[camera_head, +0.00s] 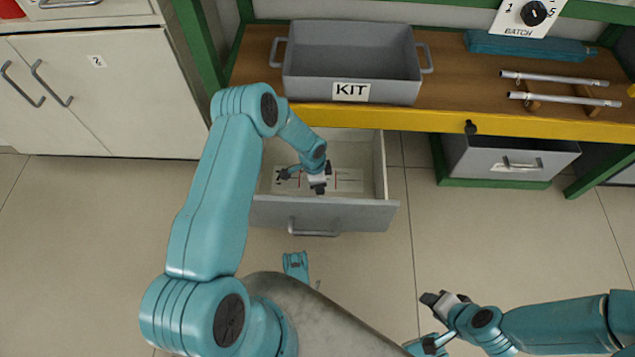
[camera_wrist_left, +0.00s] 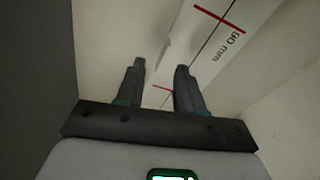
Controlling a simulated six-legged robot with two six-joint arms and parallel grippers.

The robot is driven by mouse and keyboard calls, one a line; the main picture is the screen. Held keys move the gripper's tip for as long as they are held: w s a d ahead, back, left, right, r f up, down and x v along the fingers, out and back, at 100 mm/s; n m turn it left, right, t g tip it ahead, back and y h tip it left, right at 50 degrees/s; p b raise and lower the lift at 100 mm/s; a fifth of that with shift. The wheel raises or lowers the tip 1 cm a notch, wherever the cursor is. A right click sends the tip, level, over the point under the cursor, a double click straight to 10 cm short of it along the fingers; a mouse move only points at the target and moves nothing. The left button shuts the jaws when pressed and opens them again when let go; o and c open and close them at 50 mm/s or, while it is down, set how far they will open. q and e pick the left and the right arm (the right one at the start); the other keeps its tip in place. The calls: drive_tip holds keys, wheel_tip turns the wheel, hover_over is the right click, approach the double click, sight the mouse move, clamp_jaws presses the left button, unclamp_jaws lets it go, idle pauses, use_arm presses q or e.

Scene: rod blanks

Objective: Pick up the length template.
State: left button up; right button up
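The length template is a white strip with red cross marks and a dark line. It lies in the open drawer in the head view (camera_head: 348,181), partly hidden by my left gripper (camera_head: 319,186). In the left wrist view the template (camera_wrist_left: 218,38) shows the print "90 mm". My left gripper, also in the left wrist view (camera_wrist_left: 161,68), is open, with its two fingers apart over the template's near end and nothing clearly held between them. My right gripper (camera_head: 436,301) is outside the drawer at the lower right; its fingers are too small to read.
The open drawer (camera_head: 325,215) has walls close around my left gripper. Above it the bench holds a grey KIT bin (camera_head: 350,60), two metal rods (camera_head: 560,99) on rests and a teal object (camera_head: 525,47). A grey bin (camera_head: 510,160) sits under the bench.

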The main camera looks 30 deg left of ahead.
use_arm(q)
wheel_tip(320, 180, down, 2)
drive_tip(key=shift+f, duration=0.1)
drive_tip(key=shift+c, duration=0.3)
clamp_jaws()
drive_tip(key=shift+r, duration=0.2)
